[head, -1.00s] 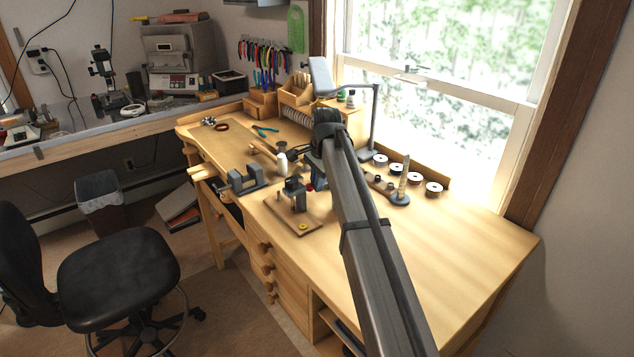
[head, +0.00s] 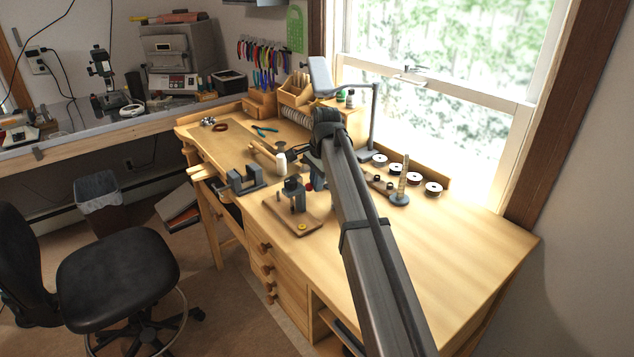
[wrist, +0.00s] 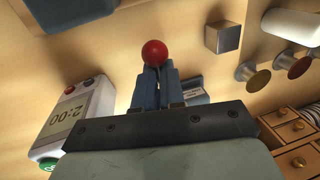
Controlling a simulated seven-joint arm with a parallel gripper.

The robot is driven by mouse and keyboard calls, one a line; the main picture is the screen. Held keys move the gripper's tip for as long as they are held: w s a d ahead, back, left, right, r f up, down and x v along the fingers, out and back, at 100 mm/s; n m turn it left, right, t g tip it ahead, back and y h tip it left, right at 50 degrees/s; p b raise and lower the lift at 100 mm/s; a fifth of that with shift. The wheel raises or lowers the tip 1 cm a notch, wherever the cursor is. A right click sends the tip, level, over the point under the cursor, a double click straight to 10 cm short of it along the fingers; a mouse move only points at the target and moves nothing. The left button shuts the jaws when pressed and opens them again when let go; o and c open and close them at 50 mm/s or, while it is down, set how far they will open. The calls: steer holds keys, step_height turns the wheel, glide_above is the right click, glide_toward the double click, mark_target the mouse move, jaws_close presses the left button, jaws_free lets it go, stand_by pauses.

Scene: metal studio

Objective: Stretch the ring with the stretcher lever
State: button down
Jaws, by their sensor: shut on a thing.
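The stretcher (head: 294,190) is a dark grey tool standing on a wooden board near the bench's front edge. A small yellow disc or ring (head: 303,227) lies on the near end of that board. In the wrist view the red ball (wrist: 154,52) sits at the tips of my gripper (wrist: 154,75), whose blue-grey fingers are shut on the lever end. The lever's shaft is hidden behind the fingers. My arm hides part of the bench behind the stretcher.
A grey vise-like block (head: 245,179) and a white bottle (head: 281,163) stand left of and behind the stretcher. Several spools (head: 434,188) and a ring mandrel (head: 402,180) stand by the window. The bench's right side is clear. A display device (wrist: 80,112) lies left in the wrist view.

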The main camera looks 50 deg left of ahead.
steer(key=shift+s+r, duration=0.2)
steer(key=shift+r, duration=0.15)
steer(key=shift+w+a+r, duration=0.1)
steer(key=shift+w+r, duration=0.2)
steer(key=shift+r, duration=0.3)
steer(key=shift+w+r, duration=0.3)
steer(key=shift+r, duration=0.3)
steer(key=w+r, duration=0.2)
steer(key=shift+w+r, duration=0.2)
steer(key=shift+w, duration=0.1)
steer(key=shift+w+r, duration=0.4)
steer(key=shift+w, duration=0.2)
steer(key=shift+w+r, duration=0.15)
steer(key=shift+w, duration=0.4)
